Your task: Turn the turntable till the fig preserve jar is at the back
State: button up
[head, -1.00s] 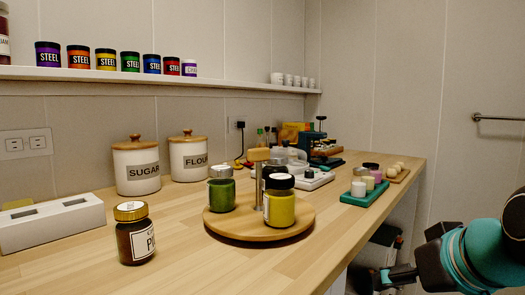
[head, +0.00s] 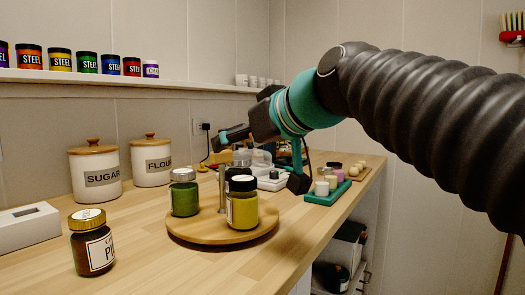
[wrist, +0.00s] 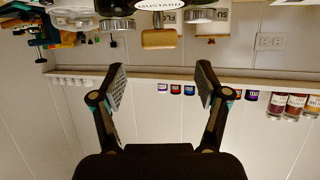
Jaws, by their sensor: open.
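The round wooden turntable (head: 205,236) stands on the counter. On it are a green jar (head: 184,198) with a silver lid at the left and a yellow jar (head: 242,208) with a black lid at the front right. A silver-lidded jar (head: 240,158) shows partly behind the yellow one. I cannot read which jar is fig preserve. A metal post with a wooden knob (head: 220,157) rises between the jars. In the upside-down wrist view, the knob (wrist: 158,39) and a "MUSTARD" label (wrist: 160,5) show at the top.
A dark jar with a gold lid (head: 92,245) stands front left, off the turntable. Sugar (head: 95,172) and flour (head: 151,162) canisters stand behind. A green tray with small jars (head: 322,195) is at the right. A wall shelf (head: 110,78) holds several small jars.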

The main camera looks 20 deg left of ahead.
send_over(222, 185)
jog(key=f, duration=0.3)
jog(key=shift+w+a+p, duration=0.15)
jog(key=shift+w+p, duration=0.15)
grip_shut()
